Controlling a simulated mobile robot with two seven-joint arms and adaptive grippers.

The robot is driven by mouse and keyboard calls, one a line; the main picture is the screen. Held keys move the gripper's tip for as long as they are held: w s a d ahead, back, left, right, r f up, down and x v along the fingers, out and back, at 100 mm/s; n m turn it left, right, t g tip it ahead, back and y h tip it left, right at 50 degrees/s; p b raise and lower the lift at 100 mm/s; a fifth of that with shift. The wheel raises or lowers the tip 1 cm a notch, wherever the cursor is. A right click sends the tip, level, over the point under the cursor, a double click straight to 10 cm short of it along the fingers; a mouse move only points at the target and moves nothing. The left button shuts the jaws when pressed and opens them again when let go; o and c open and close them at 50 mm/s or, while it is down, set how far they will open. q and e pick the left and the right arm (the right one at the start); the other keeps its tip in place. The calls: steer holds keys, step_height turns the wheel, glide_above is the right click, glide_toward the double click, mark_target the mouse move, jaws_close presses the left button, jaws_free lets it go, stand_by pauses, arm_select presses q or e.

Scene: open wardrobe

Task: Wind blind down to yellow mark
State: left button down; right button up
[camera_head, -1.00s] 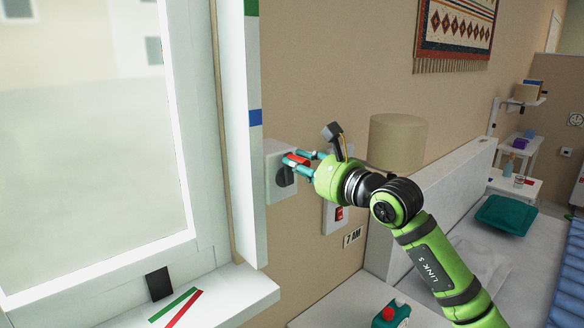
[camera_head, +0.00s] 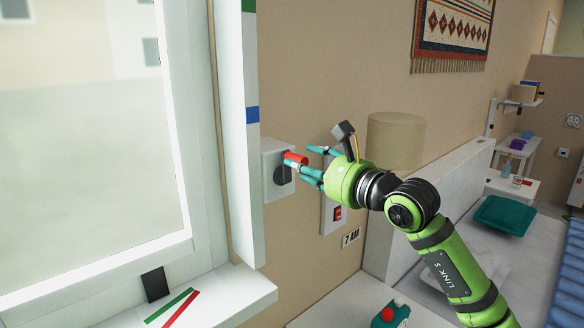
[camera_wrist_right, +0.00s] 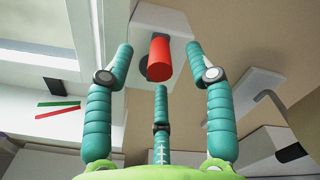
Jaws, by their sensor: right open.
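The winder is a white box (camera_head: 270,152) on the wall right of the window, with a dark round crank (camera_head: 283,175) and a red handle (camera_head: 295,158) sticking out. My right gripper (camera_head: 313,163) is open just right of the handle, its teal fingers spread. In the right wrist view the red handle (camera_wrist_right: 160,60) points towards the gap between the open fingers (camera_wrist_right: 160,72), clear of them. A white upright strip (camera_head: 235,150) beside the window carries a green mark (camera_head: 250,5) and a blue mark (camera_head: 252,115). I cannot make out the blind or a yellow mark. My left gripper is not in view.
A panel with a red switch (camera_head: 338,213) is on the wall just behind my right gripper, above a "7 AM" label (camera_head: 351,236). The sill (camera_head: 235,290) with green and red stripes lies below left. A lamp (camera_head: 396,140) and bed (camera_head: 480,250) are to the right.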

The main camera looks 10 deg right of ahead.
steer(key=b+v, duration=0.2)
steer(key=v, duration=0.3)
steer(key=shift+s, duration=0.1)
